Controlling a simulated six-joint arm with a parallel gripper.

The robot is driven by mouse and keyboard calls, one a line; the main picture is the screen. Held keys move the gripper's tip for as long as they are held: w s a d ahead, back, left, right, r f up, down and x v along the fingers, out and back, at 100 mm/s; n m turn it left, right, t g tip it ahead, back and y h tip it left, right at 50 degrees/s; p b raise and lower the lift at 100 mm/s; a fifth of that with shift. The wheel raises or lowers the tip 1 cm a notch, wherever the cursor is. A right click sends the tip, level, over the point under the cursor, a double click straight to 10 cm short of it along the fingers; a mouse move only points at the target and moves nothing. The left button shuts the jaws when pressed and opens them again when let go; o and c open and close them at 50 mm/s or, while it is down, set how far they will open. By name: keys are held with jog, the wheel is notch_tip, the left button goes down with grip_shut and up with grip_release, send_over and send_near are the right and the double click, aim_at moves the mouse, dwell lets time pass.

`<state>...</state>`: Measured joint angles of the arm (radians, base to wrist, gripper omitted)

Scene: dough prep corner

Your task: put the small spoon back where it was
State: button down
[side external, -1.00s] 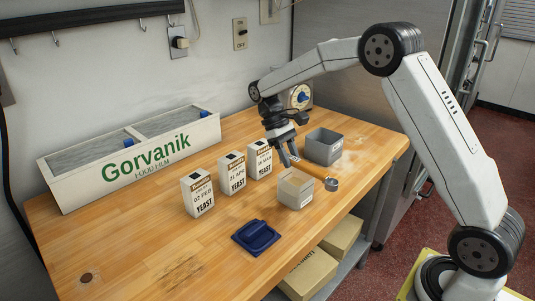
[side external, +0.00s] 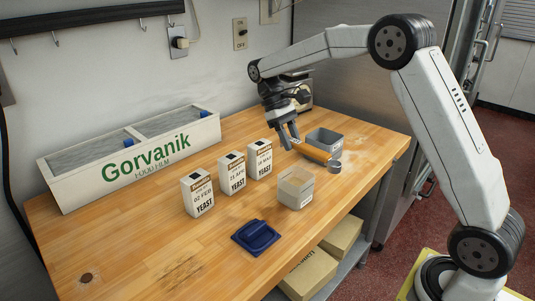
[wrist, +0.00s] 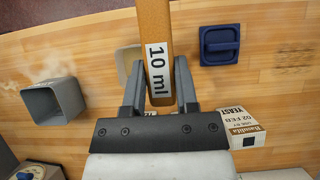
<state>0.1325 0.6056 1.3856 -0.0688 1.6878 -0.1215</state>
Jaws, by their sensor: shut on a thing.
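The small spoon (side external: 314,152) has a wooden handle and a round metal bowl. My gripper (side external: 290,139) is shut on its handle and holds it above the worktop, bowl end pointing right and towards the front. In the side view the spoon passes in front of the grey open tin (side external: 324,137); I cannot tell whether it is over it. In the wrist view the handle (wrist: 156,25) stands between the fingers of my gripper (wrist: 159,85) and bears a "10 ml" label. The spoon's bowl is out of that view. An open clear tub (side external: 296,190) with pale contents stands nearer the front.
Several yeast packs (side external: 232,173) stand in a row left of the tub. A blue lid (side external: 256,237) lies at the front. A long Gorvanik film box (side external: 130,160) stands along the wall. Empty hooks (side external: 56,40) hang on a wall rail. The worktop's left front is clear.

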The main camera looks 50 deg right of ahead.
notch_tip(320, 180, up, 2)
jog(key=shift+r, duration=0.1)
jog(key=w+d+f+m+t+y, duration=0.1)
jog(key=d+f+m+y, duration=0.1)
jog(key=d+m+y, duration=0.4)
jog(key=m+t+h, duration=0.2)
jog(key=m+t, duration=0.8)
jog(key=m, duration=1.1)
send_over(322, 176)
notch_tip(322, 176, down, 12)
jog(key=shift+s+f+y, duration=0.1)
jog(key=shift+f+y, duration=0.2)
jog(key=shift+f, duration=4.1)
